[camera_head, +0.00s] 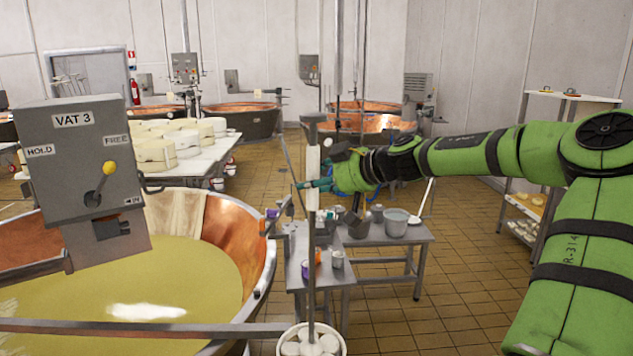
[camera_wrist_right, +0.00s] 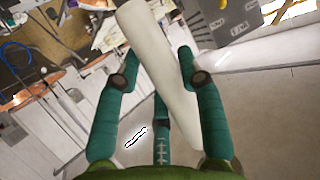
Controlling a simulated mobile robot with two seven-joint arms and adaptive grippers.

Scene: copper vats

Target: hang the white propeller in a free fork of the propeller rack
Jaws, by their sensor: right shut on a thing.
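My right gripper (camera_head: 318,184) is shut around a white upright sleeve (camera_head: 313,160), which I take for the grip of the white propeller. A thin metal rod (camera_head: 311,290) runs below it. A round white piece with paler lumps (camera_head: 311,343) shows at the rod's foot, cut by the lower edge; I cannot tell if it is joined to the rod. In the right wrist view the white sleeve (camera_wrist_right: 158,60) lies slanted between the teal fingers (camera_wrist_right: 160,80). No propeller rack can be made out for sure; a grey wall frame (camera_head: 88,52) holds several thin hanging things. My left gripper is not in view.
A vat of yellow liquid with a copper wall (camera_head: 235,228) fills the lower left, under the VAT 3 control box (camera_head: 75,150). A metal bench (camera_head: 385,236) with pots stands behind the rod. A shelf rack (camera_head: 560,98) is at right. Tiled floor (camera_head: 460,270) is clear.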

